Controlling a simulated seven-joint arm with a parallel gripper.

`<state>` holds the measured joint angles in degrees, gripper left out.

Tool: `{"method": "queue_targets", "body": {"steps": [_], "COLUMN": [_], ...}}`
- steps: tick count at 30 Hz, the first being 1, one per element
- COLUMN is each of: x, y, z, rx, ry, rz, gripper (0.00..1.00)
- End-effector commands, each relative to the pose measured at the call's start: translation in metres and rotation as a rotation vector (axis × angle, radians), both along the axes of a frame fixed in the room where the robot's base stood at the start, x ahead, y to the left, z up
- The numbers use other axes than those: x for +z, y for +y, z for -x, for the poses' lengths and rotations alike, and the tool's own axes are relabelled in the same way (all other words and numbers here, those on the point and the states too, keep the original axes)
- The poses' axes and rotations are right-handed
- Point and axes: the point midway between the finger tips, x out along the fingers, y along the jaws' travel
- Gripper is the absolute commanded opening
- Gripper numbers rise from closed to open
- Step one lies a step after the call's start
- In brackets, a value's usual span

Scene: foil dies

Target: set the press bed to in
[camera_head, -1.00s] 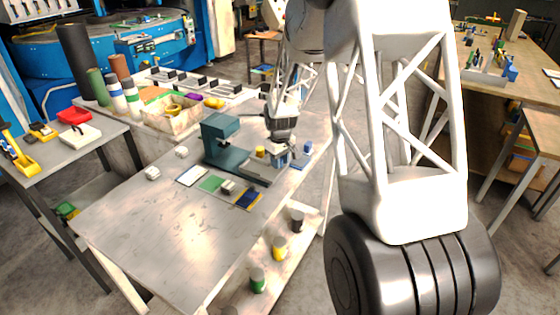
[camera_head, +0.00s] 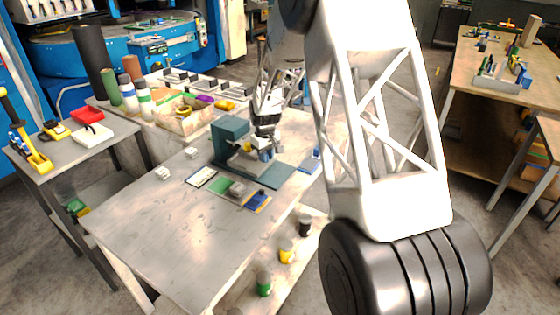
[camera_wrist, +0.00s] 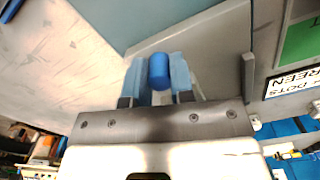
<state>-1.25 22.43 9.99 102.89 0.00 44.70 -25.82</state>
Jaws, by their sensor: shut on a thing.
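The teal press (camera_head: 229,132) stands on the far part of the grey table, its base (camera_head: 278,177) reaching to the right. A pale press bed (camera_head: 240,162) lies low at the column, partly hidden by my gripper. My gripper (camera_head: 268,147) is low over the base, right beside the press column. In the wrist view my gripper (camera_wrist: 160,88) has its light-blue fingers closed on both sides of a blue knob (camera_wrist: 159,70). A grey slab (camera_wrist: 222,60) and a teal surface (camera_wrist: 130,18) show beyond the knob.
In front of the press lie a white card (camera_head: 202,177), a green card (camera_head: 219,184) with a grey block (camera_head: 237,189), and a blue card (camera_head: 258,201). A blue item (camera_head: 316,154) is at the table's right edge. The table's near part is clear.

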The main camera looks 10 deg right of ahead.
Motion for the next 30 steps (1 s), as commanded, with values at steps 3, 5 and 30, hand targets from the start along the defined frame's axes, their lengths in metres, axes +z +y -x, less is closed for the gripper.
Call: {"method": "queue_targets", "body": {"steps": [3, 5, 30], "x": [0.000, 0.000, 0.003], "y": [0.013, 0.016, 0.018], "z": [-0.013, -0.016, -0.017], "rx": [0.000, 0.000, 0.000], "ry": [-0.001, 0.000, -0.002], "rz": [0.000, 0.000, -0.001], "gripper": [0.00, 0.00, 0.48]}}
